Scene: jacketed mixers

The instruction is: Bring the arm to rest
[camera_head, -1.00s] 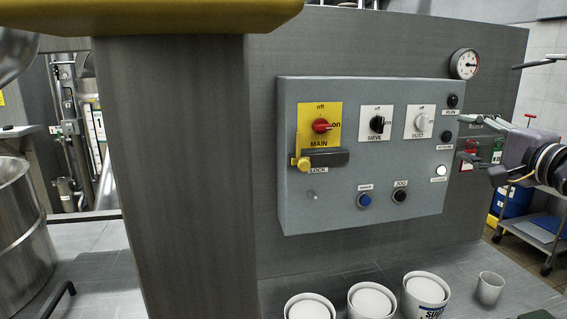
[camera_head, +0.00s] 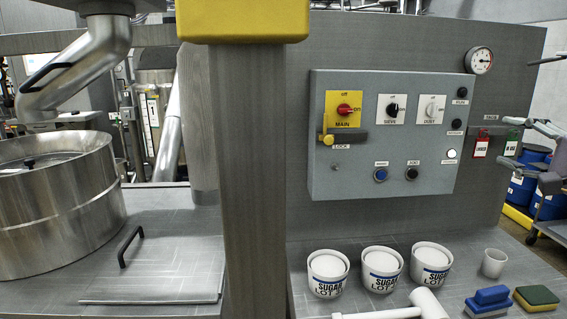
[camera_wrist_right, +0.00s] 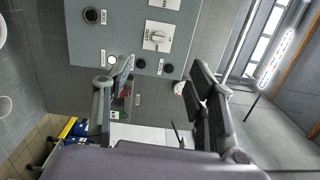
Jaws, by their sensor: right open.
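My right gripper (camera_head: 514,142) is at the right edge of the head view, in front of the right end of the grey wall panel. Its two fingers are spread and nothing shows between them. In the right wrist view my right gripper (camera_wrist_right: 163,70) is open and empty, with the control box (camera_wrist_right: 150,45) beyond its fingertips. The gripper appears apart from the box. My left gripper is in neither view.
The control box (camera_head: 390,180) has a red main switch (camera_head: 345,110) and a yellow lock. A steel vessel (camera_head: 60,215) is at left.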

